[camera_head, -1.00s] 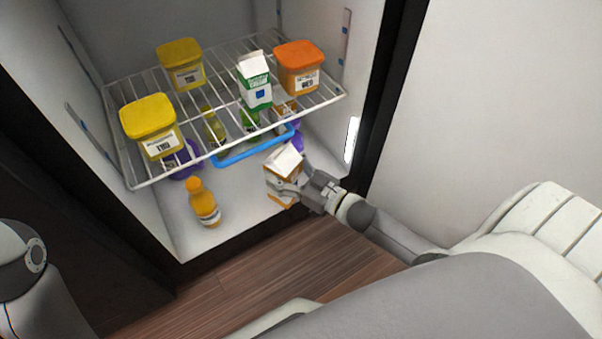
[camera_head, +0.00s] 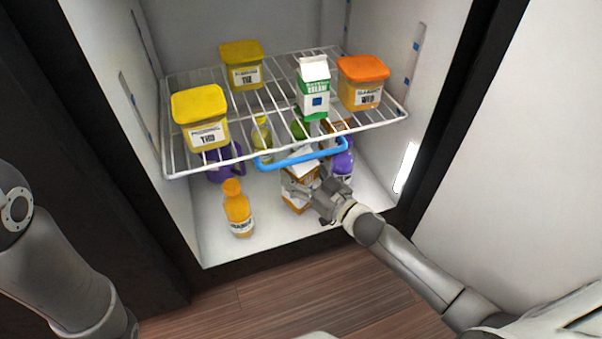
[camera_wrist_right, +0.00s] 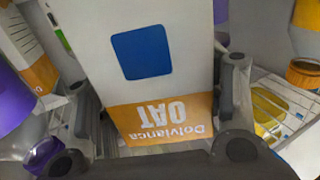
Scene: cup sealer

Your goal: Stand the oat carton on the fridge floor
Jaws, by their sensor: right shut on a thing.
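The oat carton (camera_head: 299,178), white with an orange band, is inside the fridge, low and just below the wire shelf's front edge. My right gripper (camera_head: 318,194) is shut on it from the right. In the right wrist view the carton (camera_wrist_right: 150,70) fills the middle between my fingers, its OAT lettering upside down in the picture. The fridge floor (camera_head: 270,225) is white and lies below it. I cannot tell whether the carton's base touches the floor. My left arm shows at the lower left, but its gripper is out of view.
An orange bottle (camera_head: 238,208) stands left of the carton. A purple-topped bottle (camera_head: 342,162) is close behind on the right. The wire shelf (camera_head: 280,85) holds tubs and a green-white carton. A blue bar (camera_head: 300,155) hangs just above. Bare floor lies toward the front edge.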

